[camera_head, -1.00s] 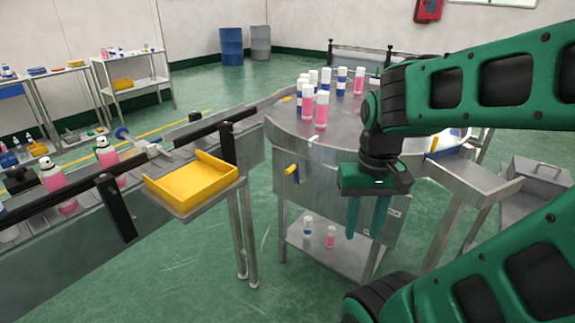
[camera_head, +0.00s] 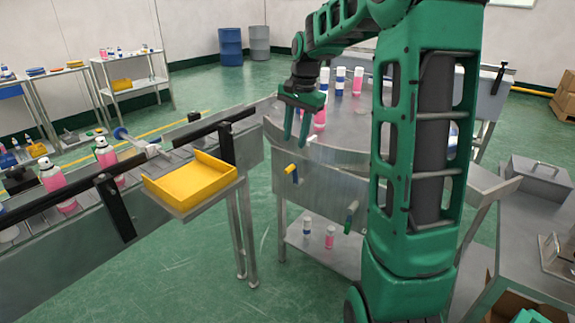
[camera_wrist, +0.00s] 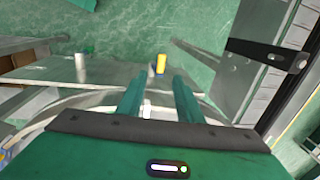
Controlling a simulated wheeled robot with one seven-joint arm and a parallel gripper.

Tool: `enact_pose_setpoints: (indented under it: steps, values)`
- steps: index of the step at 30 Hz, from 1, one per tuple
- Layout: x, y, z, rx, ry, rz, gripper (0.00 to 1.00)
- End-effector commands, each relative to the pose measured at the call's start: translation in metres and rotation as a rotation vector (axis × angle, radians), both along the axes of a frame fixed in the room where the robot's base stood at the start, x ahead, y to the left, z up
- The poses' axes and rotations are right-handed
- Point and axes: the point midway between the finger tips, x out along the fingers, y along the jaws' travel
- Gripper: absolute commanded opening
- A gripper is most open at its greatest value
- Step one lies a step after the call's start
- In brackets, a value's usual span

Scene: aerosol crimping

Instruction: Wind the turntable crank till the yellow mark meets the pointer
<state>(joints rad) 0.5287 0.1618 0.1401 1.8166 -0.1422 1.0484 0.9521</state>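The turntable (camera_head: 345,135) is a round grey metal table with several white-, blue- and pink-coloured cans on it. A crank with a yellow handle (camera_head: 291,169) sticks out of its front panel; the handle also shows in the wrist view (camera_wrist: 160,64). A small white tab, perhaps the pointer (camera_head: 312,139), sits at the near rim and shows in the wrist view (camera_wrist: 147,109). My gripper (camera_head: 295,140) is open and empty, fingers down, above the yellow handle and apart from it. I cannot make out the yellow mark; my arm hides part of the turntable.
A green handle (camera_head: 351,213) sticks out of the same panel to the right. A yellow tray (camera_head: 190,180) and a conveyor (camera_head: 75,215) with pink cans stand at the left. A shelf (camera_head: 318,249) below holds two cans. Green floor lies open between.

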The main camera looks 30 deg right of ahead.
Motion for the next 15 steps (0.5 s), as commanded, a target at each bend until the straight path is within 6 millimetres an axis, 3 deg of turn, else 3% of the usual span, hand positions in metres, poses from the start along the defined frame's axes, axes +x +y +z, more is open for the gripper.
enact_pose_setpoints:
  steps: [5, 15]
  values:
    - [0.006, 0.001, -0.011, 0.006, -0.002, -0.007, 0.33]
    - [0.013, 0.005, -0.068, 0.006, 0.000, -0.004, 0.33]
